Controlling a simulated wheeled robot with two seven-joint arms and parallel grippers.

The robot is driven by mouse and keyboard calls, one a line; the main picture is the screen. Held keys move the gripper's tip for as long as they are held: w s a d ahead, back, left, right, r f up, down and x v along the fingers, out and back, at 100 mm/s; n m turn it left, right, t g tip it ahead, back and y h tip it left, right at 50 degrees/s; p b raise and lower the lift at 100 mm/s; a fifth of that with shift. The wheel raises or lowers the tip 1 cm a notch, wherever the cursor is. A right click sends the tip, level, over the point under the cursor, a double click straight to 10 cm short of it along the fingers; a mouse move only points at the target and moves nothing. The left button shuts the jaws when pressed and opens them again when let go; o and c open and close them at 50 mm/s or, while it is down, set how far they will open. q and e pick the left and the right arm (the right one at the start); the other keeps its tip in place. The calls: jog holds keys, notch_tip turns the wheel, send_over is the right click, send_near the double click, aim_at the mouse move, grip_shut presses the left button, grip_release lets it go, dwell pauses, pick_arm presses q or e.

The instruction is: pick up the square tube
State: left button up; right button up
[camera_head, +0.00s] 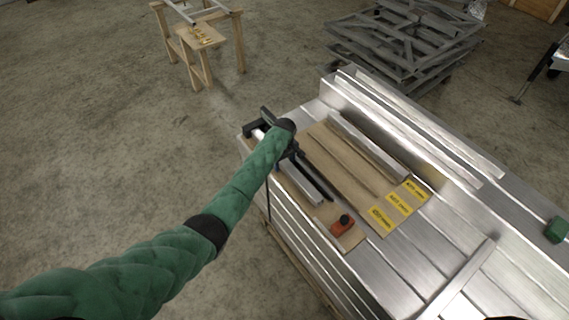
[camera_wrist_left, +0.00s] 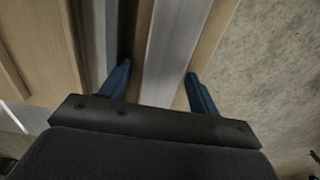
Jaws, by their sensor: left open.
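A silvery square tube (camera_head: 302,183) lies on a brown board on the aluminium trailer stack, partly hidden behind my left arm. In the left wrist view a silvery bar, apparently this tube (camera_wrist_left: 172,50), runs lengthwise between the two blue fingers. My left gripper (camera_head: 263,124) is at the far left end of the stack, over the tube's far end. In the wrist view the left gripper (camera_wrist_left: 158,88) is open, with one finger on each side of the bar and gaps visible. I cannot tell how far the fingertips reach down beside it. My right gripper is not in view.
A longer silvery bar (camera_head: 368,147) lies on another brown board. Yellow labels (camera_head: 398,204), an orange and black tool (camera_head: 343,225) and a green block (camera_head: 556,230) sit on the stack. A wooden trestle (camera_head: 200,45) and grey metal frames (camera_head: 405,45) stand behind on open concrete floor.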

pick_arm(q)
grip_shut()
dwell(0.4)
